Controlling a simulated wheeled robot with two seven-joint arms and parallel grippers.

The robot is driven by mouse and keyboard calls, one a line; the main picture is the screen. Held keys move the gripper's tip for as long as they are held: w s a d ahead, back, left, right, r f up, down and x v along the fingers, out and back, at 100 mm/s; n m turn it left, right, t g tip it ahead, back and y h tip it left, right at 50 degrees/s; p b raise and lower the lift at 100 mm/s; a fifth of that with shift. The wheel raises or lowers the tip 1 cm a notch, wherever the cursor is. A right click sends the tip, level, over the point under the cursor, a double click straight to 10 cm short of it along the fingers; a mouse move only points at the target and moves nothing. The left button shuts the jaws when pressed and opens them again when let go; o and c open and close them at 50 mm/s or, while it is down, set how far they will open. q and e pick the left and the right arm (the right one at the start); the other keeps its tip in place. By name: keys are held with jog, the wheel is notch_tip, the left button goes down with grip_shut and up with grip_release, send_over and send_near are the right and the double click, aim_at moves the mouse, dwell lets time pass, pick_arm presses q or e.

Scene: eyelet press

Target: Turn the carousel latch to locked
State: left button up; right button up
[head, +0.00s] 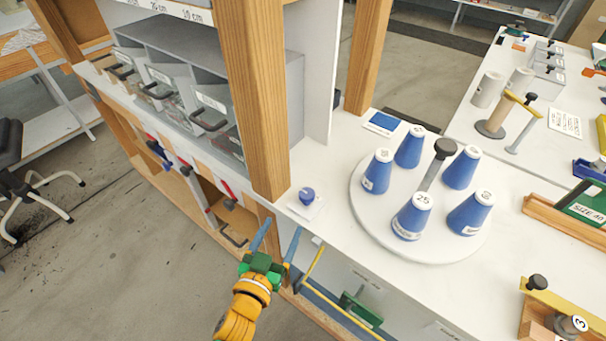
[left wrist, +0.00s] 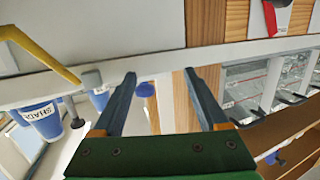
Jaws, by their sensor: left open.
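The white round carousel (head: 365,215) carries several blue cones, such as one numbered 25 (head: 412,217), and a dark-knobbed post (head: 445,149). A small blue knob (head: 307,195) sits on a white plate (head: 300,210) left of the carousel; it may be the latch, but I cannot read its setting. The knob also shows in the left wrist view (left wrist: 147,89), between the fingertips in the picture. My left gripper (head: 281,227) is open and empty at the table's front edge, short of the knob and apart from it. My right gripper is out of view.
A wooden post (head: 253,95) and grey drawer unit (head: 190,90) stand left of the knob. A yellow bar (head: 312,268) lies close right of my left gripper. A blue pad (head: 382,123) lies behind the carousel. Bare tabletop surrounds the knob plate.

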aim_at(304, 201)
pick_arm(q)
jog(key=w+d+r, duration=0.1)
jog(key=w, duration=0.1)
jog(key=w+d+r+h, duration=0.1)
jog(key=w+d, duration=0.1)
jog(key=w+d+r+t+h, duration=0.1)
jog(key=w+d+r, duration=0.1)
jog(key=shift+d+m, duration=0.1)
jog(key=shift+m, duration=0.3)
jog(key=shift+s+r, duration=0.1)
jog(key=shift+r, duration=0.05)
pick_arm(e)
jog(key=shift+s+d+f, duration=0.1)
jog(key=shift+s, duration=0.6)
pick_arm(q)
jog(key=shift+c, duration=1.1)
grip_shut()
